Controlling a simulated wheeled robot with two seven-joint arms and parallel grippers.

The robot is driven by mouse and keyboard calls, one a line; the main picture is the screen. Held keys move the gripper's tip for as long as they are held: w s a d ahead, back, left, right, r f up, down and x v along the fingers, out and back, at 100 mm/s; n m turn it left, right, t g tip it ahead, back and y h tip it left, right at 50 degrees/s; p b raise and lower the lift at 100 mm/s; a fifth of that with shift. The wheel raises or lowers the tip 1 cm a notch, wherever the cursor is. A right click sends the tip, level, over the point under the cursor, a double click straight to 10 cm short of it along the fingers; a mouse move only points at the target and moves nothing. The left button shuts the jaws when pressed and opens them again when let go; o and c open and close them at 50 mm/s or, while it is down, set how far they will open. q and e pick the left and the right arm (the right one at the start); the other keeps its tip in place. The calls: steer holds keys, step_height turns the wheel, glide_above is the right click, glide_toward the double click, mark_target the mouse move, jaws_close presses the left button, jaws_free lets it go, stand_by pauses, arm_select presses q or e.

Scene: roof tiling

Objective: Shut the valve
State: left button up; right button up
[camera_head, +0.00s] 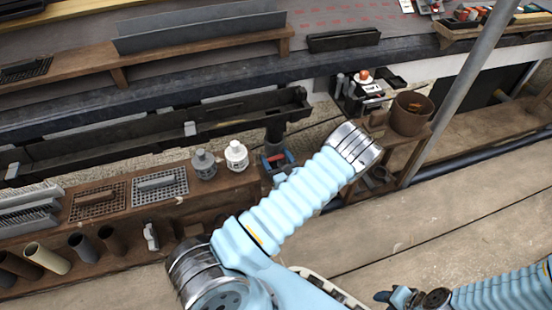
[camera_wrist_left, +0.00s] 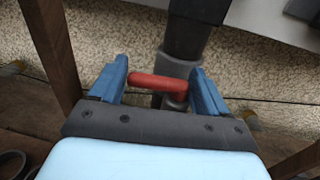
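The valve shows in the left wrist view as a red handle (camera_wrist_left: 157,83) on a grey fitting (camera_wrist_left: 178,70) around a dark vertical pipe (camera_wrist_left: 190,38). My left gripper (camera_wrist_left: 160,72) is open, with one blue finger at each end of the handle. Whether the fingers touch it I cannot tell. In the head view this gripper (camera_head: 279,161) is low at the dark downpipe (camera_head: 274,130), partly hidden by my arm; a little red shows between its fingers. My right gripper (camera_head: 398,297) is at the bottom edge, apart from the valve; its opening is unclear.
A small wooden stand (camera_head: 395,145) with a brown pot (camera_head: 410,113) is at right. The floor at lower right is mostly clear.

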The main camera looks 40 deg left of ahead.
arm_select(q)
steer(key=c, duration=0.5)
steer(key=shift+o, duration=0.2)
steer(key=shift+a+r+m+t+h+p, duration=0.15)
steer(key=shift+m+t+h+p, duration=0.15)
steer(key=shift+m+t+p, duration=0.2)
steer(key=shift+m+t+h, duration=0.3)
steer(key=shift+t, duration=0.1)
steer(key=o, duration=0.9)
steer(key=shift+o, duration=0.2)
